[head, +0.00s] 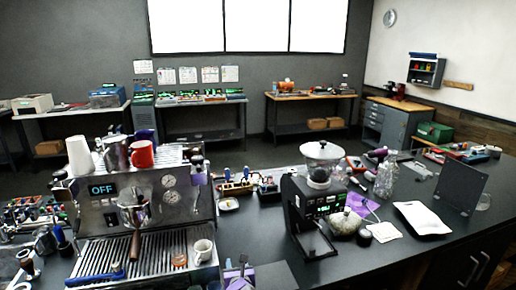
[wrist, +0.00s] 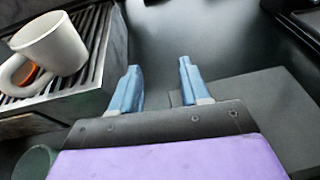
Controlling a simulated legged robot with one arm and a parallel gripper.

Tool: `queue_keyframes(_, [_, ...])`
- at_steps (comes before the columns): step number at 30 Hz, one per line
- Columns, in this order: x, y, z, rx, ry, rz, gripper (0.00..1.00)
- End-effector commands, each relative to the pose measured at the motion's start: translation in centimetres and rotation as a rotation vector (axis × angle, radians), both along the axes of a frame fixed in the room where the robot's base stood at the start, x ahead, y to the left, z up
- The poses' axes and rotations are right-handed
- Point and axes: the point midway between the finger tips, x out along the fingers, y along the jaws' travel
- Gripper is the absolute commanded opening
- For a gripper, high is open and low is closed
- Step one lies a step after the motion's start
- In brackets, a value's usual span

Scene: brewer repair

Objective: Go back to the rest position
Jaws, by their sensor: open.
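My gripper (wrist: 160,78) shows in the wrist view with its two blue fingers apart and nothing between them. It is above the black counter (wrist: 160,25), to the right of the espresso machine's drip tray (wrist: 95,45). A white cup (wrist: 58,45) stands on that tray, left of my fingers and apart from them. In the head view the espresso machine (head: 100,215) reads OFF and has a portafilter (head: 134,215) at its front. The cup (head: 203,250) stands at the tray's right end. My gripper is low in the head view, just right of the cup.
A coffee grinder (head: 318,200) stands on the counter right of the machine. A glass bottle (head: 386,178), a white tray (head: 422,218) and a dark upright panel (head: 462,188) are farther right. A red mug (head: 143,154) sits on the machine. The counter between machine and grinder is mostly clear.

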Motion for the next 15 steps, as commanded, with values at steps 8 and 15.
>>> queue_keyframes(8, [1.4, -3.0, 4.1, 0.055, -0.077, -0.096, 0.46])
queue_keyframes(15, [2.5, -6.8, 9.3, 0.122, -0.179, -0.219, 0.46])
